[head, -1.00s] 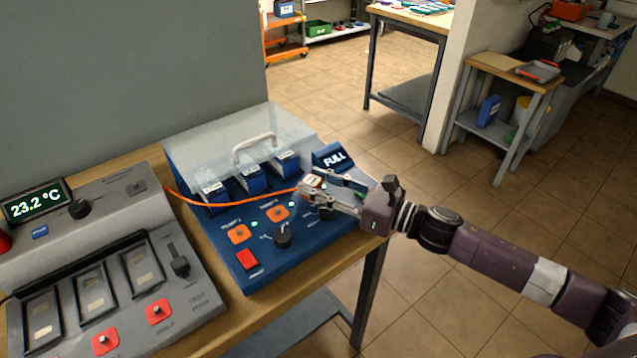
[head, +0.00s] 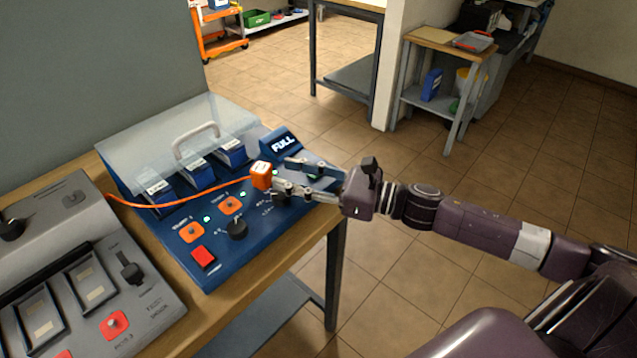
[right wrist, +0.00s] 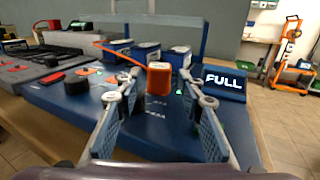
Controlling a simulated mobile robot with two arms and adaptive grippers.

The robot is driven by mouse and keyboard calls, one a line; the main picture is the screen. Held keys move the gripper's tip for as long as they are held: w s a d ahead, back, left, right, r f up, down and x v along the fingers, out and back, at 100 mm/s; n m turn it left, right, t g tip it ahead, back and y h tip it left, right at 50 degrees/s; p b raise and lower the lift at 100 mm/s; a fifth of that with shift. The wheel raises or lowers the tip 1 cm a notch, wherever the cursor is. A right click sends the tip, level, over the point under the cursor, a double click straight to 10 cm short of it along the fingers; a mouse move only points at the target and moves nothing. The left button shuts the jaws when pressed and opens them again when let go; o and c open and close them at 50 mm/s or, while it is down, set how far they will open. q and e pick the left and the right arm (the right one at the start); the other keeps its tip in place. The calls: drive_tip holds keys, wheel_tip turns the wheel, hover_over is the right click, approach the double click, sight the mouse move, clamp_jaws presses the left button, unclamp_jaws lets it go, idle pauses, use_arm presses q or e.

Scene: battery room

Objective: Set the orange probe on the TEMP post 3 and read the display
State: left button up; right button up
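The orange probe (head: 262,175) stands at the far end of a row of orange pads on the blue charger (head: 215,262); its lower part is partly hidden. An orange cable runs left from it. It also shows in the right wrist view (right wrist: 159,78). My right gripper (head: 280,177) is open at the probe; in the right wrist view a gap shows between the probe and each fingertip. Pad labels are too small to read, so I cannot tell the post number. The charger's display (head: 284,143) reads FULL. My left gripper is not in view.
A clear lid with a grey handle (head: 195,141) covers blue battery packs (head: 198,173). A grey unit (head: 130,240) with red pads stands at the left on the wooden table (head: 255,300). The floor to the right is open, with a small side table (head: 430,38) behind.

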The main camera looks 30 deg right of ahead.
drive_tip(key=shift+v, duration=1.4)
drive_tip(key=shift+s+d, duration=0.2)
drive_tip(key=shift+s, duration=0.05)
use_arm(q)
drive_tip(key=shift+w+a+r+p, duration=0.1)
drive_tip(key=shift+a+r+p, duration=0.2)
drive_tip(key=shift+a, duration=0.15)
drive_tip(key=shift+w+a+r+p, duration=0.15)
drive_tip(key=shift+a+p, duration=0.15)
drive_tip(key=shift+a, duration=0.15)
use_arm(e)
drive_tip(key=shift+v, duration=1.1)
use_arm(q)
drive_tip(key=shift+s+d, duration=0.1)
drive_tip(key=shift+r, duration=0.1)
use_arm(e)
drive_tip(key=shift+r, duration=0.15)
